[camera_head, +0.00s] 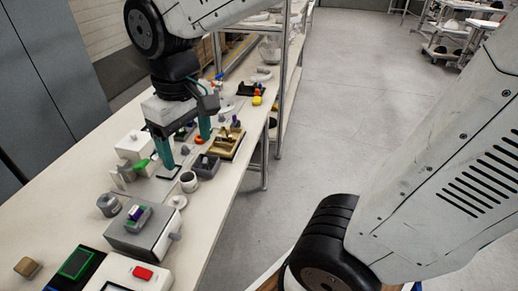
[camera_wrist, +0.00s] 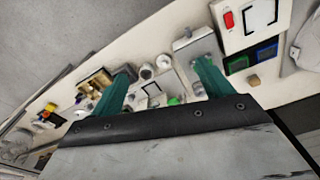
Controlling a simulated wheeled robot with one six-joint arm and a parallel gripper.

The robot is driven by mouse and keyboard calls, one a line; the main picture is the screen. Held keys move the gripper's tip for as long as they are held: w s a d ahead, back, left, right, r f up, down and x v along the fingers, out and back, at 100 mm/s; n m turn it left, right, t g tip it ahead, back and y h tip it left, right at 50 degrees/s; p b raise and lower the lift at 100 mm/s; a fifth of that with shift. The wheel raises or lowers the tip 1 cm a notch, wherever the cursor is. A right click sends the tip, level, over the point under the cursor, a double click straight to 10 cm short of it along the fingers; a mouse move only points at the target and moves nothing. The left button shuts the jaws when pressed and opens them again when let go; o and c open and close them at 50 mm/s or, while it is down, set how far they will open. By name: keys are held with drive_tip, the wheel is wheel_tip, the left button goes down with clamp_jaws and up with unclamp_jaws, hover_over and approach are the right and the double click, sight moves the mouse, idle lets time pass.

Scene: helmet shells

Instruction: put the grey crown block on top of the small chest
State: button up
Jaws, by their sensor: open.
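My gripper (camera_head: 186,152) hangs over the middle of the white table with its two teal fingers apart and nothing between them. It also shows in the wrist view (camera_wrist: 165,68). A grey box with a knob on its side (camera_head: 143,240), perhaps the small chest, stands nearer the camera. It shows in the wrist view (camera_wrist: 200,48) beside one finger. A small grey, green and purple piece (camera_head: 136,215) lies on its top. I cannot tell which small piece is the grey crown block; several small grey and purple pieces lie around the fingers, partly hidden.
A white panel with a red button (camera_head: 143,273) and a wooden cube (camera_head: 27,267) lie nearest. A metal-framed shelf stands beyond.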

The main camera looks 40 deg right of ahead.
drive_tip(key=s+d+m, duration=0.3)
drive_tip(key=s+d, duration=0.5)
drive_tip(key=s, duration=0.3)
drive_tip(key=shift+s+r+t, duration=0.25)
drive_tip(key=shift+s+t, duration=0.05)
drive_tip(key=shift+s, duration=0.1)
idle(1.5)
